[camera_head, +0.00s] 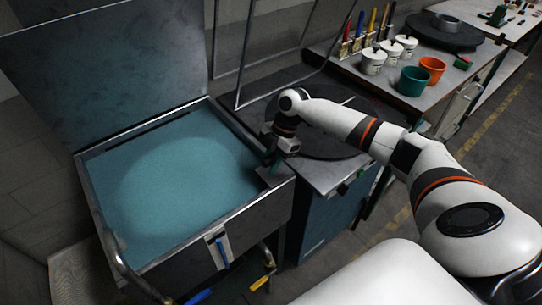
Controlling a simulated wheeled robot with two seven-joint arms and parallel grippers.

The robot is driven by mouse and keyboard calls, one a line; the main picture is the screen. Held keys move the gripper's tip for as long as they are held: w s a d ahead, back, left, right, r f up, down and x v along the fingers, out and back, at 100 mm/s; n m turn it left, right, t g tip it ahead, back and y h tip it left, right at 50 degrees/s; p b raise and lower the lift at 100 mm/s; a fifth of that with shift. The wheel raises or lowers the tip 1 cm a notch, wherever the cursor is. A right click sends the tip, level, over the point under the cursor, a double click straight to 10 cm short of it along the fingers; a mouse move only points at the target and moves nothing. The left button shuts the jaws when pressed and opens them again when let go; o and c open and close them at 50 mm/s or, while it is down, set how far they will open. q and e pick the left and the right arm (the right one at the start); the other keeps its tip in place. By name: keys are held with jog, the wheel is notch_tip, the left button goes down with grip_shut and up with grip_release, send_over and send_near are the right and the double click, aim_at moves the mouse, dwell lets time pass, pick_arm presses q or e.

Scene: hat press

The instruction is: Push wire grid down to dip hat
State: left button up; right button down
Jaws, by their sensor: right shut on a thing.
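A square metal basin (190,244) holds a flat teal surface (170,180) with a paler round patch. No hat or grid mesh can be made out in it. My right gripper (272,168) points down at the basin's right corner, over the inner edge of the rim. Its jaws are shut on a small dark green piece, mostly hidden by the fingers; I cannot tell whether this belongs to a wire grid. A thin metal frame (236,88) stands upright behind the basin. My left gripper is out of view.
A large grey panel (105,65) stands raised behind the basin. A dark round plate (330,130) lies on the blue cabinet (322,222) to the right. The bench behind holds white pots (373,61), a green cup (412,80) and an orange cup (432,69).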

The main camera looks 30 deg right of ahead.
jog(key=shift+s+f, duration=0.1)
jog(key=shift+f, duration=0.45)
jog(key=c, duration=1.5)
grip_release()
jog(key=shift+c, duration=0.2)
jog(key=o, duration=0.3)
jog(key=b+v, duration=0.1)
jog(key=v, duration=1.1)
jog(key=shift+b, duration=0.4)
